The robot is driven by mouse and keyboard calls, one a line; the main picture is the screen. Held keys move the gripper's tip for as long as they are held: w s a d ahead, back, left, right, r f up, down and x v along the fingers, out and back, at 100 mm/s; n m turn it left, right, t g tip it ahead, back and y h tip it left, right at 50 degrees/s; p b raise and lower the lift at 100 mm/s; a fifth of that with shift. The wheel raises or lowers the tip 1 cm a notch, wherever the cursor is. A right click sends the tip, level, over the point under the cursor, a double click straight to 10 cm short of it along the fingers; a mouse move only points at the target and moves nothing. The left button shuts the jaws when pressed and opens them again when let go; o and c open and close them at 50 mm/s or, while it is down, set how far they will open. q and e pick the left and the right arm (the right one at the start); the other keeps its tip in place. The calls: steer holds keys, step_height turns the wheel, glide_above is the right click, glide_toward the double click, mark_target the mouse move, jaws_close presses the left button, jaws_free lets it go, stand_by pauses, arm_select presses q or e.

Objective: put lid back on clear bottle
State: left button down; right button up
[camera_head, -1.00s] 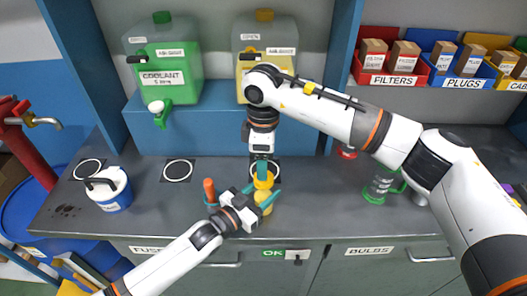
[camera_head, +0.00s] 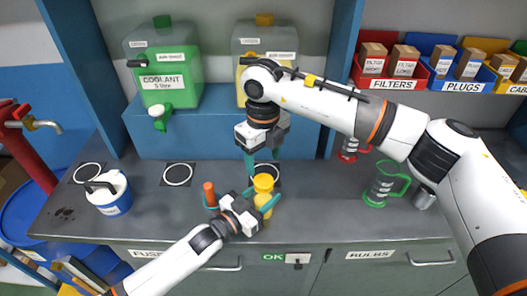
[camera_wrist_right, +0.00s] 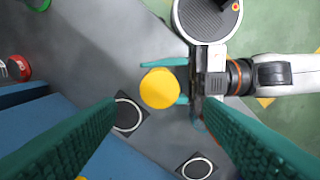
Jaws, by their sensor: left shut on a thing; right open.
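A yellow lid (camera_head: 263,181) sits on top of a small bottle with a yellowish body (camera_head: 265,209), near the front middle of the bench. The bottle looks upright. My left gripper (camera_head: 261,197) is shut on the bottle from the left, its teal fingers on either side just below the lid. My right gripper (camera_head: 263,160) is open and empty above and behind the lid, clear of it. In the right wrist view the round lid (camera_wrist_right: 159,88) shows from above between my open fingers, and it hides the bottle's body.
A white and blue can (camera_head: 110,193) stands at left, and a green-rimmed clear mug (camera_head: 384,187) and metal cup (camera_head: 424,196) at right. A coolant jug (camera_head: 165,75) stands on the blue shelf (camera_head: 200,133) behind. The bench around the bottle is mostly clear.

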mark_target(264, 181)
steer(key=n, duration=0.5)
steer(key=shift+r, duration=0.15)
steer(key=n, duration=0.4)
steer(key=shift+r+n, duration=0.2)
steer(key=shift+n, duration=0.1)
steer(key=n, duration=0.4)
steer(key=shift+r, duration=0.1)
steer(key=n, duration=0.5)
steer(key=shift+r, duration=0.15)
steer(key=shift+f, duration=4)
steer(key=shift+c, duration=0.2)
